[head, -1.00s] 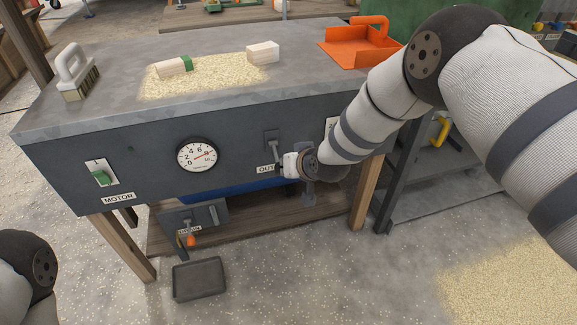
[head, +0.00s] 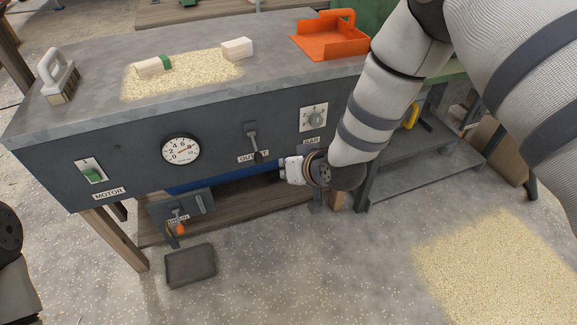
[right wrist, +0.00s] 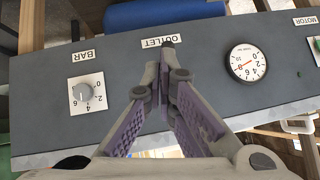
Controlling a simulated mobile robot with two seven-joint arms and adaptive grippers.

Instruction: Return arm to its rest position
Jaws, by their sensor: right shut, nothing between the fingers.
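My right arm comes in from the upper right in the head view. Its gripper (head: 284,172) is near the front panel's lower edge, below and right of the outlet lever (head: 253,140). In the right wrist view the right gripper's purple-padded fingers (right wrist: 165,75) come together at the tips, with nothing between them. The panel appears upside down there, and the fingers hide part of the outlet area. The OUTLET label (right wrist: 159,41) shows just beyond the tips. I cannot tell whether they touch the panel. Only a part of my left arm shows at the head view's left edge; its gripper is out of view.
The panel has a gauge (head: 181,150), a bar knob (head: 313,117) and a green motor switch (head: 92,174). A dark tray (head: 190,266) lies on open floor.

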